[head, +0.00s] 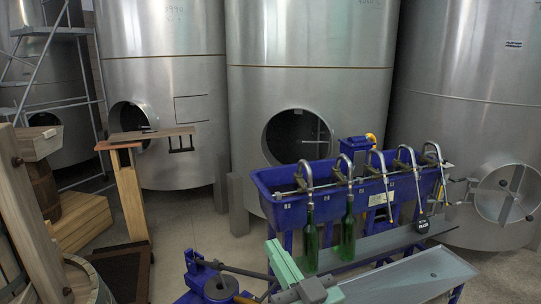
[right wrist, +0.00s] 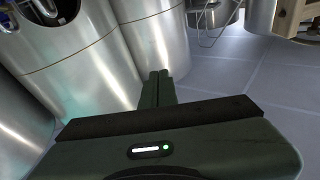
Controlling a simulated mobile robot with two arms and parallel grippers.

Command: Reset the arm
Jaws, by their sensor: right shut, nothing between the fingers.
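My right gripper (head: 284,264) shows as a pale green body at the bottom centre of the head view, in front of the blue bottle filler. Its fingertips are not clear there. In the right wrist view its two dark fingers (right wrist: 158,88) are together, with nothing between them. They point out over the grey floor beside the steel tanks. My left gripper is not in either view.
The blue filler trough (head: 290,208) has several spouts and two green bottles (head: 347,236) under them. A blue machine with a lever (head: 199,277) stands at the lower left of my gripper. Steel tanks (head: 310,90) line the back. A wooden barrel (head: 82,284) is at left.

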